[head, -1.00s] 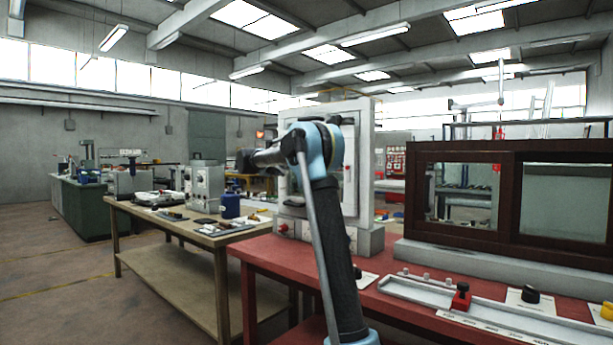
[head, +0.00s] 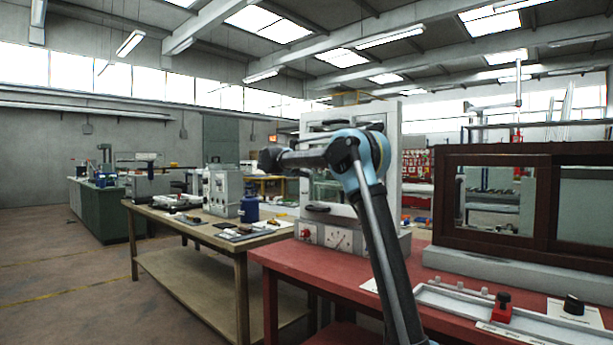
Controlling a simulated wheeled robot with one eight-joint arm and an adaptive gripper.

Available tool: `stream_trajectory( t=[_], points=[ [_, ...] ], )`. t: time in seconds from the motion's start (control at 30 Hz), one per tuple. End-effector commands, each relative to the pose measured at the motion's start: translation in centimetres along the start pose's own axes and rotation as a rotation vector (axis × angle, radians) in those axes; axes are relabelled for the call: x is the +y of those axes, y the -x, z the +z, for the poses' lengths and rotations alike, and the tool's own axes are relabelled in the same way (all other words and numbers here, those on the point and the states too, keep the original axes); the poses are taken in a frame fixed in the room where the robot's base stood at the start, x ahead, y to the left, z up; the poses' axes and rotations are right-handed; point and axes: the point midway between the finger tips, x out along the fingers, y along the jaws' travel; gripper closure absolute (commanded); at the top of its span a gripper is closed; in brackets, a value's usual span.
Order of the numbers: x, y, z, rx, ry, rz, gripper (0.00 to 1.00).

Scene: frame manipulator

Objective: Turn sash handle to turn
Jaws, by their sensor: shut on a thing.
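A pale grey window frame (head: 392,194) stands upright on the red bench in the middle of the head view. A dark bar-like part (head: 318,207) sits low on its front and looks like a handle; I cannot tell for sure. My arm crosses in front of the frame and hides much of its middle and right. I cannot make out my gripper's fingers, nor the way any sash handle is turned.
The red bench (head: 290,258) also carries a dark brown sliding window (head: 490,246) at the right. A pale tray (head: 450,300) with a red knob block (head: 502,307) lies in front of it. A wooden bench (head: 190,228) with instruments and a blue bottle (head: 249,208) stands left.

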Motion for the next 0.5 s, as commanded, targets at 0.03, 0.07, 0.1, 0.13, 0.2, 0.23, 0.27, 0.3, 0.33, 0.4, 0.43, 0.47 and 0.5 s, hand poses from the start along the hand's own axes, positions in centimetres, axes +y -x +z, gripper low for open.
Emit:
stream_trajectory(
  t=[0.03, 0.07, 0.1, 0.13, 0.2, 0.23, 0.27, 0.3, 0.33, 0.4, 0.43, 0.47, 0.5],
  points=[
    [0.05, 0.11, 0.22, -0.006, 0.001, 0.001, 1.0],
    [0.04, 0.11, 0.22, -0.006, 0.0, 0.001, 1.0],
    [0.04, 0.1, 0.2, -0.005, 0.0, 0.0, 1.0],
    [0.04, 0.09, 0.2, -0.005, 0.0, 0.001, 1.0],
    [0.04, 0.09, 0.18, -0.005, 0.0, 0.0, 0.81],
    [0.03, 0.08, 0.16, -0.005, 0.0, 0.0, 0.74],
    [0.03, 0.08, 0.14, -0.004, 0.0, 0.0, 0.67],
    [0.03, 0.06, 0.12, -0.004, 0.0, 0.0, 0.62],
    [0.02, 0.05, 0.1, -0.003, 0.0, 0.0, 0.62],
    [0.01, 0.03, 0.06, -0.002, -0.001, 0.0, 0.62],
    [0.01, 0.02, 0.05, -0.002, -0.001, 0.0, 0.62],
    [0.01, 0.02, 0.04, -0.002, -0.001, 0.0, 0.62],
    [0.0, 0.01, 0.03, -0.001, -0.001, 0.0, 0.62]
  ],
)
